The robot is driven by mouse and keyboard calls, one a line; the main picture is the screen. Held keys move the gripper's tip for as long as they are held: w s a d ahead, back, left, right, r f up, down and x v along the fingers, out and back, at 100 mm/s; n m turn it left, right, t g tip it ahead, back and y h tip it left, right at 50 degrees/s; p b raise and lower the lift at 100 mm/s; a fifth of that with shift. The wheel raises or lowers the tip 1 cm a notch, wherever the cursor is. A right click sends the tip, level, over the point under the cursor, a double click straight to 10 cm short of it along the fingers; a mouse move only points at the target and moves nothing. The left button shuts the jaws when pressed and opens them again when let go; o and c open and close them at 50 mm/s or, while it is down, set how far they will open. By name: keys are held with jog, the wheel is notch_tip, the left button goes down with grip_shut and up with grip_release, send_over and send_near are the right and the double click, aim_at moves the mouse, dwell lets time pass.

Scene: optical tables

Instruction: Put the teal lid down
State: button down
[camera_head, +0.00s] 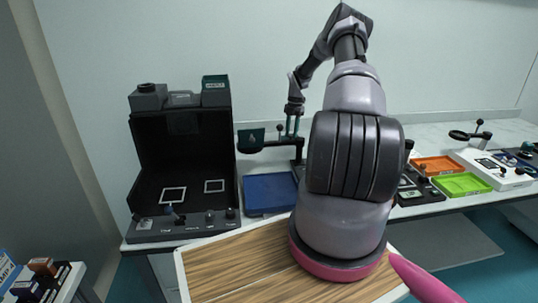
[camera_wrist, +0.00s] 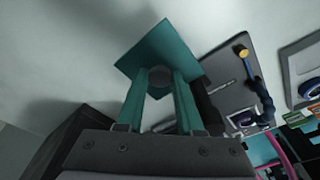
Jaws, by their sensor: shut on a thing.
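The teal lid (camera_wrist: 160,45) is a flat square plate in the wrist view, at the ends of my two teal fingers. My gripper (camera_wrist: 161,78) is shut on it, with a round grey part showing between the fingertips. In the head view my gripper (camera_head: 291,128) points down near the back wall, above the bench. A dark green piece (camera_head: 250,138) shows left of my fingers there; I cannot tell whether it is the lid or part of the stand behind. My own arm hides much of the bench.
A black open-fronted booth (camera_head: 183,150) stands at left. A black stand is behind my fingers. Orange (camera_head: 438,165) and green (camera_head: 461,185) trays and instruments sit at right. A wood-topped table (camera_head: 235,265) is in front.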

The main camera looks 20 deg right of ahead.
jog(key=a+f, duration=0.1)
jog(key=a, duration=0.6)
jog(key=s+a+f, duration=0.1)
jog(key=a, duration=0.3)
jog(key=shift+s+a+f, duration=0.1)
jog(key=shift+a+f, duration=0.2)
jog(key=shift+a, duration=0.05)
jog(key=shift+a+f, duration=0.2)
jog(key=shift+f, duration=2)
jog(key=shift+f, duration=0.1)
jog(key=c, duration=0.5)
grip_release()
jog(key=shift+c, duration=0.2)
